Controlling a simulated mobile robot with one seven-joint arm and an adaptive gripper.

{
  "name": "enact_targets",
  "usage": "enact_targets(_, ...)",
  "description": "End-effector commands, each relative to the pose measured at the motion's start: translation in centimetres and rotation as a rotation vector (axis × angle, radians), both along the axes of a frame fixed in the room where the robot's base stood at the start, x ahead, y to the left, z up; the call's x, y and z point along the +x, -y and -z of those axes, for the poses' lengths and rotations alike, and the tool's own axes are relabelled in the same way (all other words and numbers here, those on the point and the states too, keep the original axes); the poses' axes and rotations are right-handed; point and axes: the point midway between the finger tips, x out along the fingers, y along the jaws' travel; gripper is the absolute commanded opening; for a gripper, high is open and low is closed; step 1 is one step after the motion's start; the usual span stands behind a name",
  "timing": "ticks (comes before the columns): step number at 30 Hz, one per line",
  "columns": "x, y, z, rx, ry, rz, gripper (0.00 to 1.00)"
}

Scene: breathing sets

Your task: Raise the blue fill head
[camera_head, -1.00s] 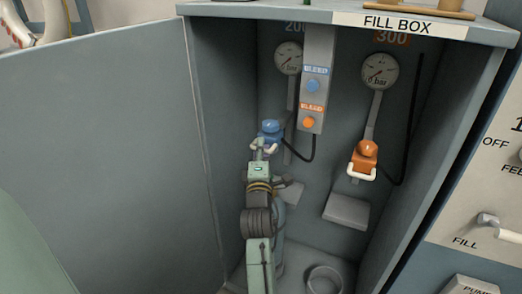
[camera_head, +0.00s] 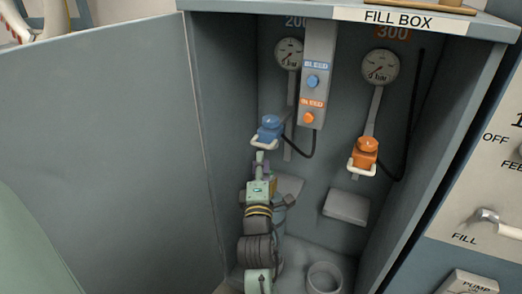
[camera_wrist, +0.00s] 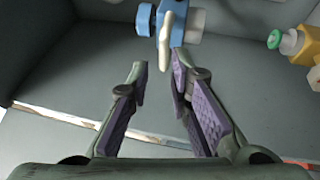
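The blue fill head (camera_head: 269,129) hangs on the left side inside the fill box, with a white handle (camera_head: 264,145) at its lower front. It also shows at the top of the wrist view (camera_wrist: 172,22), just beyond the fingertips. My gripper (camera_head: 260,160) is below the blue fill head and apart from it.
The orange fill head (camera_head: 365,153) hangs to the right, above a grey ledge (camera_head: 346,206). Gauges (camera_head: 380,68) and the bleed panel (camera_head: 313,95) are above. The box's open door (camera_head: 100,150) stands left. A round cup (camera_head: 324,277) stands on the box floor.

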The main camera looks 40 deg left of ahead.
Motion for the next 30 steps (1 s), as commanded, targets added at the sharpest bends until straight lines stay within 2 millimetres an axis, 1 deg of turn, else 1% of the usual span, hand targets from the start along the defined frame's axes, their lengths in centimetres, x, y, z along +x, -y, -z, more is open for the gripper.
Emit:
enact_targets(1,-0.8,0.6,0.3,-0.001,-0.002,-0.001,0.19)
enact_targets(3,-1.7,1.2,0.5,-0.001,-0.002,-0.001,0.19)
enact_targets(9,-3.2,2.4,0.7,0.001,-0.001,-0.001,0.19)
enact_targets(13,-3.5,2.5,0.7,0.001,-0.001,0.000,0.19)
enact_targets(29,-3.5,2.5,0.7,0.001,0.000,0.000,0.19)
enact_targets(30,-3.6,2.4,0.2,0.020,-0.001,-0.009,0.19)
